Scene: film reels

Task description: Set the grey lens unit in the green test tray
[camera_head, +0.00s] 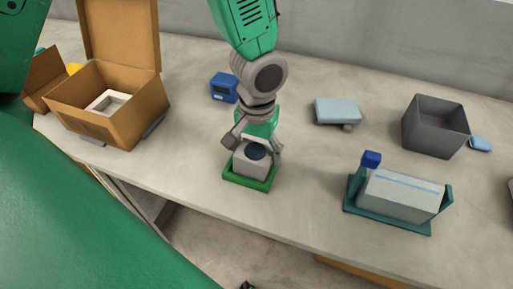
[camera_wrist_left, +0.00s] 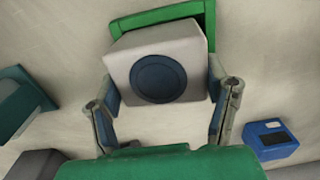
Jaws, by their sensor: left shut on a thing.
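The grey lens unit (camera_head: 252,161) is a light grey box with a dark blue round lens on top. It is at the green test tray (camera_head: 247,179), over or inside its rim; I cannot tell whether it rests on the tray floor. My left gripper (camera_head: 253,150) comes down from above and is shut on the unit, with a finger on each side. The left wrist view also shows the unit (camera_wrist_left: 190,75) between the fingers and the green tray's edge (camera_wrist_left: 165,15) behind it. My right gripper is not seen.
An open cardboard box (camera_head: 115,125) holding a white item stands left. A blue device (camera_head: 224,87) is behind the gripper. A pale blue block (camera_head: 337,110), a dark grey bin (camera_head: 435,126) and a teal holder with a grey box (camera_head: 400,193) are right. The table's front edge is close to the tray.

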